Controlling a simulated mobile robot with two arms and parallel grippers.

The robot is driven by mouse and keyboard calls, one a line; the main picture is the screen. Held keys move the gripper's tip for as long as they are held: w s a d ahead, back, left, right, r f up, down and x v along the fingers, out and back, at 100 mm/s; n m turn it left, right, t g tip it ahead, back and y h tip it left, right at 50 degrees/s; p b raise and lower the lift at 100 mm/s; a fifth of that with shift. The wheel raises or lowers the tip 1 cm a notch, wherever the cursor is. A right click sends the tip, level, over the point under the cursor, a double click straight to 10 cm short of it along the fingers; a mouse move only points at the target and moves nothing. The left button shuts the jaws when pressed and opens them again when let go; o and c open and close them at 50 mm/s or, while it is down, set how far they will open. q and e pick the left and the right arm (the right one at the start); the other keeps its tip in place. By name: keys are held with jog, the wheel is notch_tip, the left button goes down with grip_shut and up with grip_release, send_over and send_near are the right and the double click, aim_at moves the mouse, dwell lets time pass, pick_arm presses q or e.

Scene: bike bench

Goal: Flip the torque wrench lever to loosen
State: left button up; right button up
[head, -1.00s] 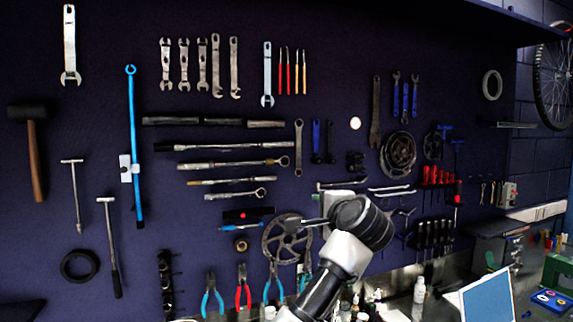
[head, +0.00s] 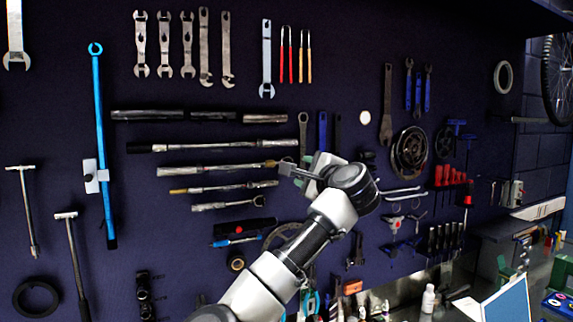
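Several long torque-type wrenches hang level on the dark wall. One silver wrench (head: 215,170) has its right end by my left gripper (head: 285,168). A longer one (head: 210,146) hangs above it, and shorter ones with a brass-coloured handle (head: 225,187) and a silver head (head: 228,203) hang below. I cannot tell which one the task means, and no lever is clear at this size. My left gripper points left, its tip overlapping the wrench's right end. Contact and finger opening cannot be made out. My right gripper is not in view.
Dark tool bars (head: 200,115) hang above the wrenches. A blue-handled tool (head: 235,240) and a black tool with a red dot (head: 240,227) hang just below. A long blue tool (head: 102,150) hangs left. The bench with bottles (head: 428,298) and a laptop-like screen (head: 507,302) is lower right.

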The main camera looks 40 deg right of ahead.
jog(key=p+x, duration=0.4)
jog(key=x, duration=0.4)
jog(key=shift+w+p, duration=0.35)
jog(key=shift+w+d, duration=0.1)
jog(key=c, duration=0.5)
pick_arm(q)
jog(key=shift+s+a+r, duration=0.1)
jog(key=shift+s+r, duration=0.2)
jog(key=shift+r, duration=0.55)
jog(key=shift+s+a+r, duration=0.1)
jog(key=shift+s+r, duration=0.2)
jog(key=shift+r, duration=0.5)
jog(key=shift+s+a+r, duration=0.1)
jog(key=shift+s+r, duration=0.2)
jog(key=shift+r, duration=0.55)
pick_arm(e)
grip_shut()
